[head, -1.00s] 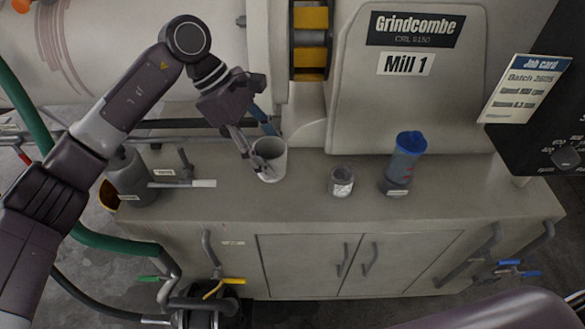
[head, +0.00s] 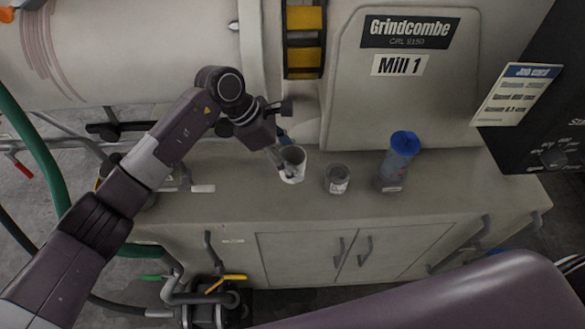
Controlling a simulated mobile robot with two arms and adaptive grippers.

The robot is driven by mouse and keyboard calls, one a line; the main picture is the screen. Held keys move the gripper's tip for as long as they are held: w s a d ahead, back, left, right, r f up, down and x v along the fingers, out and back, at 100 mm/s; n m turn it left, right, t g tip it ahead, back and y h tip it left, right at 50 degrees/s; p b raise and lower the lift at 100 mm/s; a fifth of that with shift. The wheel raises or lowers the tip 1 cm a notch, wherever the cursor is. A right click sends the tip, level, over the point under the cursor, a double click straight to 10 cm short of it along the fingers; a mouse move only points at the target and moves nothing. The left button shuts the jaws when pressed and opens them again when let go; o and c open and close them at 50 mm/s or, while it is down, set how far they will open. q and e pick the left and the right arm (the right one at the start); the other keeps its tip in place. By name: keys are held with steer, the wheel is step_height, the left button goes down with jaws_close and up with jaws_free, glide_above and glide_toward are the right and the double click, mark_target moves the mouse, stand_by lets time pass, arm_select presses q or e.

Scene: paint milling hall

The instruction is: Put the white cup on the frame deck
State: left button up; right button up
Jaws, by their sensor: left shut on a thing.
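The white cup (head: 293,173) is upright with its open mouth facing up, over the left-middle part of the grey frame deck (head: 240,204). My left gripper (head: 284,155) reaches in from the left and is shut on the cup's wall at the left and back of its rim. The fingers are small and partly hidden by the cup. I cannot tell whether the cup's base touches the deck or hangs just above it. My right gripper is not in view.
A small grey jar (head: 337,180) stands close to the right of the cup. A blue-capped bottle (head: 399,162) stands further right. A white-tipped tool (head: 202,188) lies on the left of the deck. The mill housing (head: 420,110) rises behind. The deck's front strip is clear.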

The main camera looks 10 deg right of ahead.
arm_select(q)
steer(key=shift+f+p, duration=0.45)
steer(key=shift+f, duration=2.25)
steer(key=shift+f, duration=0.15)
steer(key=o, duration=1.1)
steer(key=shift+o, duration=0.2)
